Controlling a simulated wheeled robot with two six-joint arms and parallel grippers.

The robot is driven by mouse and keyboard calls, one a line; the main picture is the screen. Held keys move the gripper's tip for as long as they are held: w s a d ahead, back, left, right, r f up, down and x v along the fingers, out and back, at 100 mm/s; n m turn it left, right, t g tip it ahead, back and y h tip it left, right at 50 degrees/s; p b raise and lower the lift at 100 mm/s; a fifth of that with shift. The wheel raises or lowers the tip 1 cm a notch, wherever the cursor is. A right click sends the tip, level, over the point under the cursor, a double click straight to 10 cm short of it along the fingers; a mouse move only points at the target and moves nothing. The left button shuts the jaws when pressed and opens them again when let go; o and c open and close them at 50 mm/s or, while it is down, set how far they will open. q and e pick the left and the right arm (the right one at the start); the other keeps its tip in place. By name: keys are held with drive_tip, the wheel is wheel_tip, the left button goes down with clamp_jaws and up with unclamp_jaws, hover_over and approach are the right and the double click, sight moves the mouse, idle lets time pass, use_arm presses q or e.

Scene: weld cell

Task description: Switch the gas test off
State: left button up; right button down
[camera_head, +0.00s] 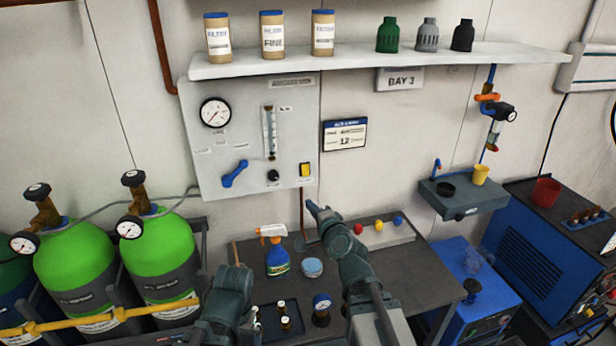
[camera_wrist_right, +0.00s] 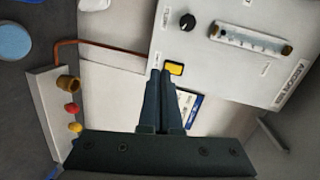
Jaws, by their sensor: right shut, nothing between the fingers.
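The grey gas panel (camera_head: 215,140) hangs on the wall below the shelf. A yellow rocker switch (camera_head: 305,170) in a dark frame sits at its lower right; its setting is too small to tell. It also shows in the right wrist view (camera_wrist_right: 174,68). My right gripper (camera_head: 310,203) is shut and empty, its tips just below the switch in the head view. In the wrist view the fingertips (camera_wrist_right: 160,72) appear close beside the switch; contact cannot be told. My left arm (camera_head: 230,297) is low at the front, and its fingers cannot be made out.
The panel also carries a gauge (camera_head: 215,112), flow tube (camera_head: 269,132), black knob (camera_head: 273,176) and blue lever (camera_head: 235,173). A spray bottle (camera_head: 277,255) and blue-lidded tin (camera_head: 312,267) stand on the bench below. Green cylinders (camera_head: 160,250) stand at left.

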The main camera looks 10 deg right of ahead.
use_arm(q)
drive_tip(key=shift+r, duration=0.1)
use_arm(e)
drive_tip(key=d, duration=0.1)
drive_tip(key=d+r+m+h, duration=0.1)
drive_tip(key=d+r+m+t, duration=0.1)
drive_tip(key=shift+w+d+h, duration=0.1)
drive_tip(key=shift+w+h, duration=0.1)
drive_tip(key=shift+h, duration=0.1)
drive_tip(key=shift+w+f, duration=0.1)
